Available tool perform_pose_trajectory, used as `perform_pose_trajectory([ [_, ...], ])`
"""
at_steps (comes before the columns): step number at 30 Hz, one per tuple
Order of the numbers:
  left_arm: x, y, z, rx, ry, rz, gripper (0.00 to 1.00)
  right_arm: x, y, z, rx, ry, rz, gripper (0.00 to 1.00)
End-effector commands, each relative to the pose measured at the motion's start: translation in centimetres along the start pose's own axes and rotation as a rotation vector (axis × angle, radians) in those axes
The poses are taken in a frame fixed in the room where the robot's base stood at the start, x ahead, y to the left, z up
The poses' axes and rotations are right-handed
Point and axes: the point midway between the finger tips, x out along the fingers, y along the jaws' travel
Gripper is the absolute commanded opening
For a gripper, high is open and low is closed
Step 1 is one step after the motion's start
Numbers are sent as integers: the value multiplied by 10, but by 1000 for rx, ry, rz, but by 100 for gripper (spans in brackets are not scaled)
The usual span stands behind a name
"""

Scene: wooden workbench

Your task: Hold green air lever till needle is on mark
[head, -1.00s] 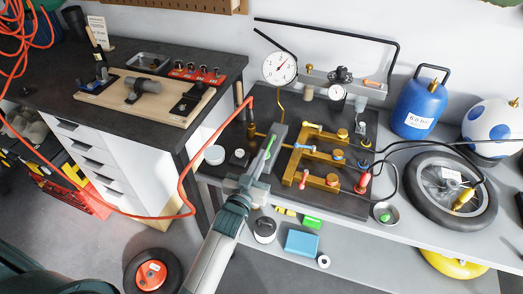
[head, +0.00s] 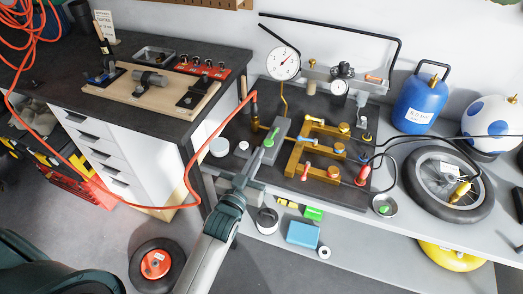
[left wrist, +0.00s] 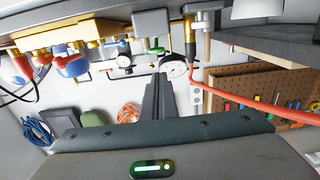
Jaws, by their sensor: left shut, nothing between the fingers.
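The green lever (head: 271,137) sits on a grey block on the dark base plate, left of the brass manifold (head: 296,158). My left gripper (head: 261,151) is shut and empty, its tips at the near end of the lever; I cannot tell whether they touch it. In the left wrist view the shut fingers (left wrist: 158,80) point toward the green lever (left wrist: 155,47), with a small gap showing in the picture. The round white gauge (head: 284,64) stands behind; its needle points to the upper right, but its mark is too small to read. My right gripper is not seen.
A red hose (head: 190,170) loops left of the plate. A white cap (head: 219,147) lies left of the plate.

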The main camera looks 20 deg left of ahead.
Motion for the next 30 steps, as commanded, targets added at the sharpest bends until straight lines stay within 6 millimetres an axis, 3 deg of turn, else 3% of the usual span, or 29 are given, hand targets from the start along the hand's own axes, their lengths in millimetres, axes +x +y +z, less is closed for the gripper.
perform_pose_trajectory([
  [3, -21, 0, 3, 0, -1, 0, 0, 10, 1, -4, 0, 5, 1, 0],
  [10, -43, 0, 0, 1, 1, 0, 0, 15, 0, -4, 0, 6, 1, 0],
  [30, -47, 0, -2, 1, 1, 0, 0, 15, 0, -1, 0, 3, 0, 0],
])
